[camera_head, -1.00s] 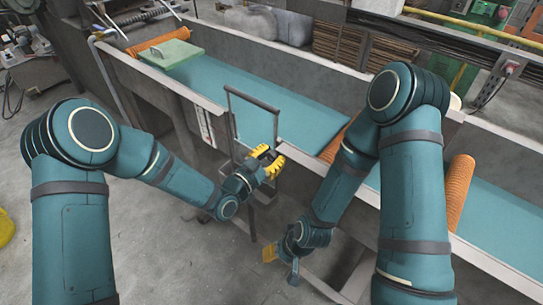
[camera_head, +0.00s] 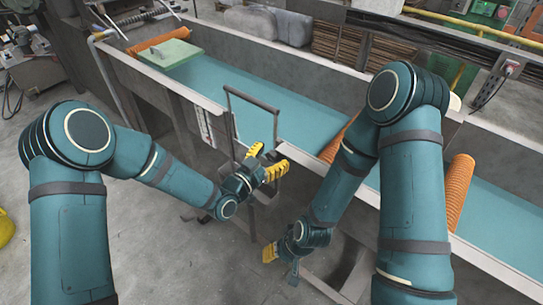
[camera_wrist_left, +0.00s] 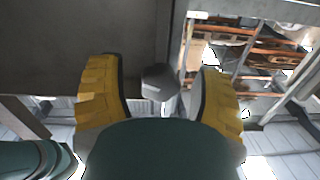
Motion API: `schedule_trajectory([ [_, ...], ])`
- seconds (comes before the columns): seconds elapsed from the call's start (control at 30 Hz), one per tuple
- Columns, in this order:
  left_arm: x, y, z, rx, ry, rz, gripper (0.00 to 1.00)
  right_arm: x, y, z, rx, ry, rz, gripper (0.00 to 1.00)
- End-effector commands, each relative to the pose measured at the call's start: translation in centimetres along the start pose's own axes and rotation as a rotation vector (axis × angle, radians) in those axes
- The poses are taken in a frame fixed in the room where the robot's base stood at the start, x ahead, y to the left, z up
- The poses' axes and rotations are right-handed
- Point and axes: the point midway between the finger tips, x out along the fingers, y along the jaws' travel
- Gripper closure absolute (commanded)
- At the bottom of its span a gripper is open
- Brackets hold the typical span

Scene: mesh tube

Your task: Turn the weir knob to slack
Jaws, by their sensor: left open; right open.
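The weir knob (camera_wrist_left: 156,82) looks like a small grey faceted knob in the left wrist view, in front of a grey trough wall. It sits between the two yellow fingers of my left gripper, with a gap on each side. In the head view my left gripper (camera_head: 266,162) is open beside the metal frame (camera_head: 232,125) at the trough's near side, and I cannot make out the knob there. I cannot read the knob's setting. My right gripper (camera_head: 270,254) is open and empty, low in front of the trough.
The long trough (camera_head: 290,112) with teal water or lining runs across the scene. Orange mesh tubes (camera_head: 460,190) lie across it, and a green block (camera_head: 172,54) rests at its far left end. Bare concrete floor (camera_head: 150,250) lies in front.

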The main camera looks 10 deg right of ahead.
Motion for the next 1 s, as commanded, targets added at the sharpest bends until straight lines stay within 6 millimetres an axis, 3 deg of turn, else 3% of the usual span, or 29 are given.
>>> schedule_trajectory([
  [0.23,-1.6,-0.1,0.1,-0.001,-0.003,-0.002,0.35,0.0,0.0,0.0,0.0,0.0,0.0,0.53],
  [0.7,-10.3,-0.1,0.1,0.0,-0.002,-0.002,0.35,0.0,0.0,0.0,0.0,0.0,0.0,0.53],
  [1.0,-12.0,0.0,0.0,-0.001,0.0,-0.001,0.35,0.0,0.0,0.0,0.0,0.0,0.0,0.53],
])
